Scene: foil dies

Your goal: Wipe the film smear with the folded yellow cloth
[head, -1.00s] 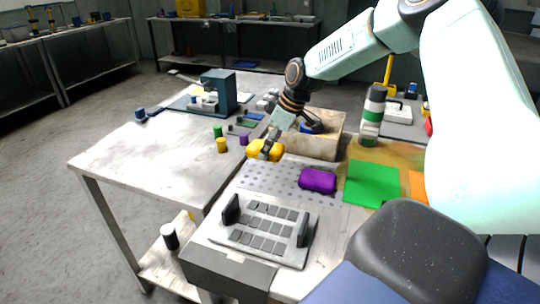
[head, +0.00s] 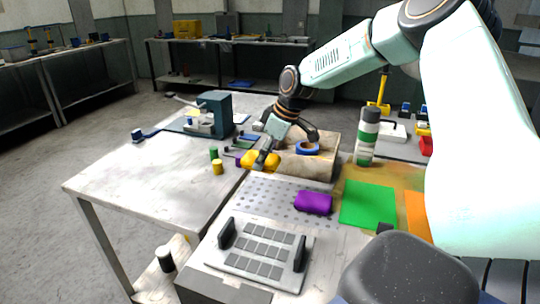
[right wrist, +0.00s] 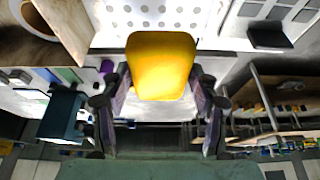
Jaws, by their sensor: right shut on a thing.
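The folded yellow cloth (head: 249,160) is in my right gripper (head: 262,161), which is shut on it near the far left corner of the perforated plate (head: 262,199). In the right wrist view the cloth (right wrist: 162,66) sits between the two dark fingers (right wrist: 160,92), with the plate's holes beyond it. I cannot tell whether the cloth touches the surface below. I cannot make out the film smear in either view. My left gripper is not in view.
A teal press (head: 214,112) stands at the back left. The left tabletop (head: 140,175) is mostly clear.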

